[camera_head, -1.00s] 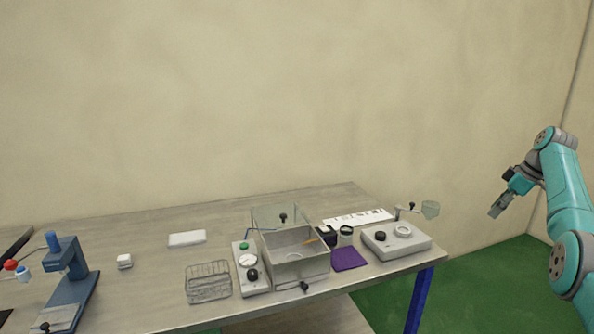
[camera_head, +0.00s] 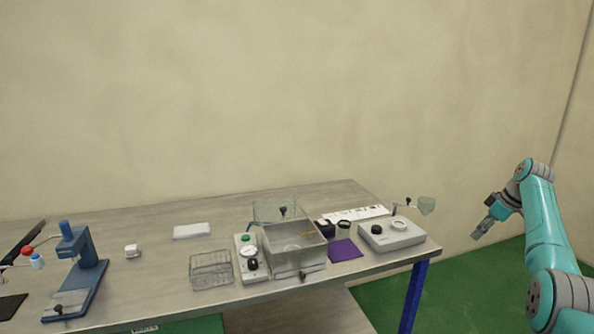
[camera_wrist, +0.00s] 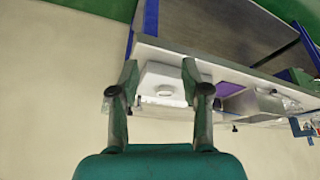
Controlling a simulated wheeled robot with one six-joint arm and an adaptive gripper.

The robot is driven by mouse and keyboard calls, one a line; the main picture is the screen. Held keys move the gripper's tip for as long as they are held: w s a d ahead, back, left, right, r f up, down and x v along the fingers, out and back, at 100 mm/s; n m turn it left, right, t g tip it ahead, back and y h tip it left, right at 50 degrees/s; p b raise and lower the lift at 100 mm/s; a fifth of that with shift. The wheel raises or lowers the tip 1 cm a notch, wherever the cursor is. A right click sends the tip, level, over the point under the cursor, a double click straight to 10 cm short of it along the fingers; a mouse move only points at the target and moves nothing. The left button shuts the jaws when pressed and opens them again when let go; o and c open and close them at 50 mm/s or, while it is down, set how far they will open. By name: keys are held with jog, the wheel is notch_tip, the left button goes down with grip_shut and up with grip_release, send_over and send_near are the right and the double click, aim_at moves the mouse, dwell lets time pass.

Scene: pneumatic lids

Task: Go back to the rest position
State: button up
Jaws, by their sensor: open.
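My gripper (camera_head: 483,229) is open and empty at the right in the head view, in the air off the right end of the workbench (camera_head: 160,262). In the wrist view its two fingers (camera_wrist: 158,78) stand wide apart with nothing between them. The grey box device (camera_head: 391,236) with a round ring and a black knob sits at the bench's right end. In the wrist view this device (camera_wrist: 163,80) shows behind the fingers, well away from them.
A clear-lidded metal box (camera_head: 293,256), a wire basket (camera_head: 210,270) and a purple mat (camera_head: 344,250) lie left of the device. A blue press (camera_head: 82,270) stands at far left. Green floor (camera_head: 460,290) lies below my arm.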

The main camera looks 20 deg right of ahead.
jog(key=w+a+f+m+h, duration=0.1)
jog(key=w+a+f, duration=0.1)
jog(key=a+f, duration=0.6)
jog(key=w+a+f+t, duration=0.1)
jog(key=a+f, duration=0.2)
jog(key=f, duration=0.9)
jog(key=w+a+f+m+h, duration=0.1)
jog(key=w+a+f, duration=0.1)
jog(key=a+f, duration=0.6)
jog(key=s+a+f+m+t+h, duration=0.1)
jog(key=s+a+f, duration=0.5)
jog(key=a+f, duration=0.35)
jog(key=s+a+f+t, duration=0.2)
jog(key=s+a+f, duration=0.4)
jog(key=a+f, duration=0.4)
jog(key=s+a+r+m+t, duration=0.1)
jog(key=s+a+r, duration=0.2)
jog(key=s+a, duration=0.65)
jog(key=s+a+r+t, duration=0.25)
jog(key=s+a, duration=0.45)
jog(key=s, duration=0.6)
jog(key=s+a+r+t+y, duration=0.1)
jog(key=s+a+r, duration=0.2)
jog(key=s+r, duration=0.6)
jog(key=s+a+r+t, duration=0.2)
jog(key=s+a+r, duration=0.2)
jog(key=s+r, duration=0.5)
notch_tip(320, 180, up, 7)
jog(key=shift+r+y, duration=0.1)
jog(key=shift+y, duration=0.3)
